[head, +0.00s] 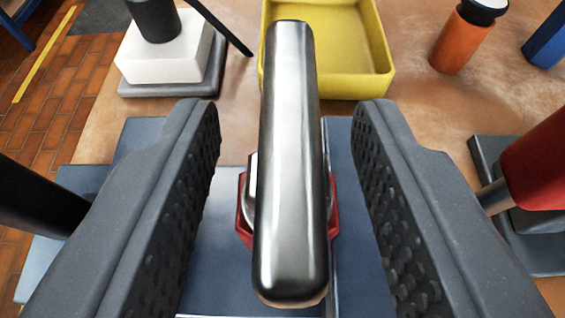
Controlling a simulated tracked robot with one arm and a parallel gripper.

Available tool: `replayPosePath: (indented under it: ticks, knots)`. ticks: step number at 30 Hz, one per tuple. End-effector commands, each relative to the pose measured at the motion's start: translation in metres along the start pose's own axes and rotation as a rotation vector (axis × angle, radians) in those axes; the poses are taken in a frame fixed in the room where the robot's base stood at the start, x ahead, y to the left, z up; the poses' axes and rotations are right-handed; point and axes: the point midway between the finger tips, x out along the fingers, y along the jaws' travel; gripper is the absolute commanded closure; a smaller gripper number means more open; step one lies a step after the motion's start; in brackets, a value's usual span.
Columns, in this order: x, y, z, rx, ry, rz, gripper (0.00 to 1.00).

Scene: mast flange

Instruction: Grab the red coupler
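My gripper (288,108) is open, with one dark, studded finger on each side of a polished silver bar (288,160). There is a clear gap between the bar and each finger pad, and neither pad touches it. Under the bar a red coupler (244,222) shows only at its left and right edges. The bar hides most of it, so I cannot tell its full shape or how the two join. A blue-grey surface (225,275) lies below them.
A yellow tray (378,75) stands behind the bar. A white block (160,60) with a black cylinder (153,18) is at the back left. An orange bottle (455,45) is at the back right. A red cylinder (540,165) stands close to the right finger's outer side.

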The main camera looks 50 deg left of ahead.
Motion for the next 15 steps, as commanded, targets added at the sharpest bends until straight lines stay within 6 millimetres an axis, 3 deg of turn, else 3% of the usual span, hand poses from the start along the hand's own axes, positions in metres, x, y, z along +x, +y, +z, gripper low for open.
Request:
replayPosePath:
  ticks: [4, 12, 13, 15]
  knots:
    - [0.0115, 0.0014, -0.0008, 0.002, 0.003, 0.003, 0.62]
    - [0.0131, 0.0016, -0.001, 0.002, 0.003, 0.003, 0.62]
    - [0.0131, 0.0016, -0.0009, 0.002, 0.003, 0.003, 0.65]
    - [0.0131, 0.0016, -0.0009, 0.002, 0.003, 0.003, 0.84]
